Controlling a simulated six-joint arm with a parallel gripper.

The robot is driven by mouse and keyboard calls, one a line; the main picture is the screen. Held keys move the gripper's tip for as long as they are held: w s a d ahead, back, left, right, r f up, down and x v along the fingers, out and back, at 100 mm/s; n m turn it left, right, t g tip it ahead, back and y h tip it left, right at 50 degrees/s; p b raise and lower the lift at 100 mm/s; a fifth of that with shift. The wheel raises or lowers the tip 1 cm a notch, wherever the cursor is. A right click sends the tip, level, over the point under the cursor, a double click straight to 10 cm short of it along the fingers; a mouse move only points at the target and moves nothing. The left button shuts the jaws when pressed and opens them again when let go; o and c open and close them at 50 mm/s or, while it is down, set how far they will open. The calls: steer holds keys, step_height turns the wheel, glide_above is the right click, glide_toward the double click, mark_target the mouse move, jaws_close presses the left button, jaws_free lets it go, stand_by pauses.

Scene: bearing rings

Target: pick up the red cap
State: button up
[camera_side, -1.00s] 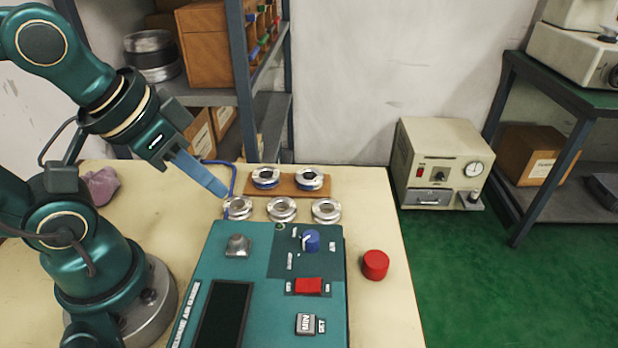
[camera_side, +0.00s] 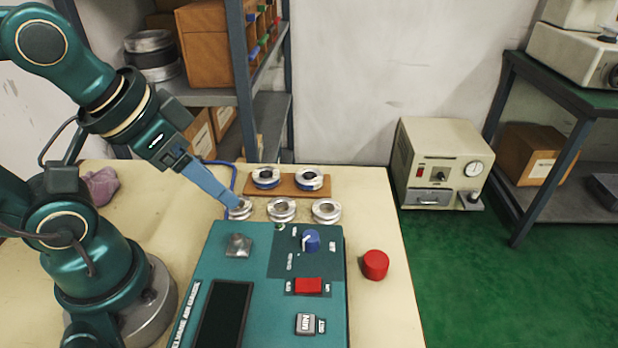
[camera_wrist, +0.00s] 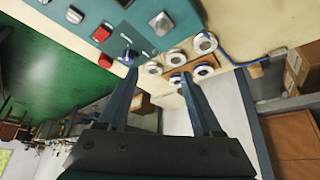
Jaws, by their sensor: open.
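The red cap (camera_side: 375,265) stands on the bench to the right of the teal control box; it also shows in the wrist view (camera_wrist: 88,69), left of the fingers. My gripper (camera_side: 236,204) is open, with its fingertips in front of or near the leftmost silver bearing ring in the side view, well left of the cap. In the wrist view both fingers of my gripper (camera_wrist: 158,76) are spread apart with nothing between them. In the side view the two fingers overlap.
The teal control box (camera_side: 262,258) lies between my arm and the cap, with a blue knob (camera_side: 312,240) and a red switch (camera_side: 308,285) on top. Several bearing rings (camera_side: 282,210) stand behind it, two on a brown board (camera_side: 288,188). Bench around the cap is clear.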

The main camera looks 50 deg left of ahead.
steer(key=w+r+n, duration=0.4)
steer(key=w+n, duration=0.1)
steer(key=w, duration=0.1)
steer(key=y, duration=0.1)
glide_above(375, 261)
steer(key=a, duration=0.1)
steer(key=shift+g, duration=0.4)
steer(key=f, duration=1.1)
steer(key=shift+a, duration=0.2)
steer(key=shift+m+g, duration=0.3)
steer(key=shift+m, duration=0.4)
steer(key=f, duration=0.1)
steer(key=s+d+f, duration=0.2)
steer(key=shift+f, duration=0.4)
steer(key=shift+x, duration=2.4)
